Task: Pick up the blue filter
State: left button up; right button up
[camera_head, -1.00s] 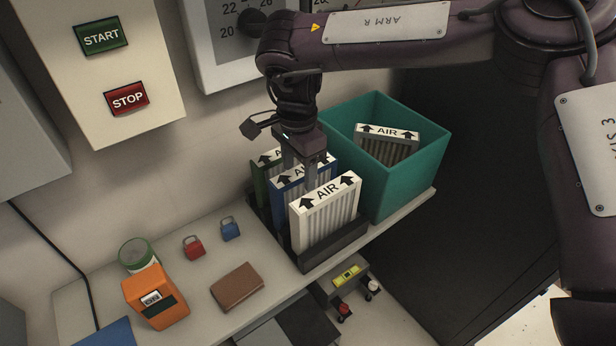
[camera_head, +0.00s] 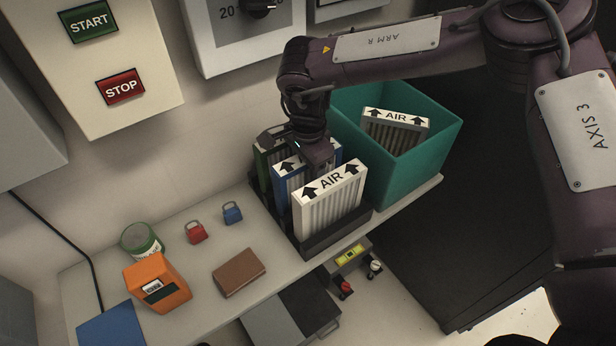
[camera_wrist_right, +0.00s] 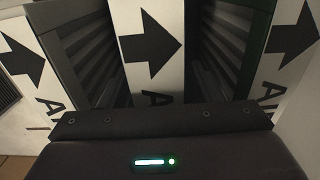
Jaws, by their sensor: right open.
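The blue filter (camera_head: 281,182) stands upright in a dark rack, between a green filter (camera_head: 264,168) and a white filter (camera_head: 330,207). Its white top label bears black arrows. My right gripper (camera_head: 314,162) is low over the blue filter's top, pointing down, and is open. The white filter hides its fingertips in the head view. In the right wrist view a white label strip with an arrow, likely the blue filter's top (camera_wrist_right: 152,45), runs up the middle, straight ahead of the gripper body. My left gripper is not in view.
A teal bin (camera_head: 415,170) holding a grey filter (camera_head: 395,130) stands right of the rack (camera_head: 335,234). Red (camera_head: 196,233) and blue (camera_head: 232,213) padlocks, a brown block (camera_head: 239,272), an orange device (camera_head: 158,284) and a jar (camera_head: 141,240) lie left on the shelf.

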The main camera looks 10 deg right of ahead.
jog(key=c, duration=1.1)
